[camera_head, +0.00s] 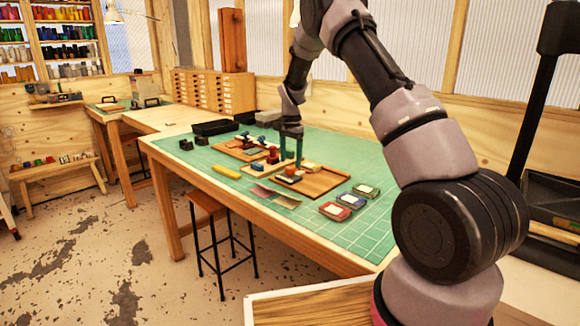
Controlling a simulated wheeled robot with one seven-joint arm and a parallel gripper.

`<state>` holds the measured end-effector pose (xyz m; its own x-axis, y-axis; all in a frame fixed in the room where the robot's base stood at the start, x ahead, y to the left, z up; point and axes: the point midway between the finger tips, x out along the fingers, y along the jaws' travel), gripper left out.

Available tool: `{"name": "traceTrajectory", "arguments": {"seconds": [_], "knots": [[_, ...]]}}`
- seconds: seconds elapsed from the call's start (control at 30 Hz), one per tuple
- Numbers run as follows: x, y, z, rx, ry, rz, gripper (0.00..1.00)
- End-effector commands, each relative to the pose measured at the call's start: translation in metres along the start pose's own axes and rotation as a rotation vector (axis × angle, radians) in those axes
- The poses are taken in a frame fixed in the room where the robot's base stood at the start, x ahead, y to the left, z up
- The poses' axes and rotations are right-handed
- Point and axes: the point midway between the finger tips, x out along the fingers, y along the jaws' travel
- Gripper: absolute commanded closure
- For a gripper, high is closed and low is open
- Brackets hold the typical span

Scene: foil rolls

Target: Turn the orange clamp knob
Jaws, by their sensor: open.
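My gripper (291,161) points down over the middle of the green-topped table. Its two dark fingers are apart, and nothing shows between them. A small orange-red piece (290,171) sits just below the fingertips, on the wooden board (318,183). It may be the orange clamp knob, but it is too small to be sure. I cannot tell whether the fingers touch it or stand around it. Another small red piece (272,155) stands on a wooden tray, just left of the fingers.
Ink pads (350,200) in red, blue and green lie right of the board. A yellow tool (225,173) and flat cards (285,200) lie near the front edge. Black trays (215,127) stand at the back left. The mat's right end is clear.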

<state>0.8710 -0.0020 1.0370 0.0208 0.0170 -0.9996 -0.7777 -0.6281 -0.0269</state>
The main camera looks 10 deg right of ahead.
Motion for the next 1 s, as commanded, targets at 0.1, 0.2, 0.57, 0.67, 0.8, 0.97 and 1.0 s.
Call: {"name": "traceTrajectory", "arguments": {"seconds": [0.1, 0.2, 0.57, 0.67, 0.8, 0.97, 1.0], "knots": [[0.018, 0.000, 0.000, 0.001, -0.002, 0.001, 0.23], [0.026, 0.000, 0.000, -0.001, 0.000, -0.001, 0.23], [0.032, 0.000, 0.000, -0.001, 0.000, -0.001, 0.23], [0.032, 0.000, 0.000, -0.001, 0.000, -0.001, 0.58], [0.032, 0.000, 0.000, -0.001, 0.000, -0.001, 1.00], [0.031, -0.001, 0.000, -0.007, 0.000, -0.002, 1.00], [0.031, -0.001, 0.000, -0.012, 0.000, -0.002, 1.00]]}}
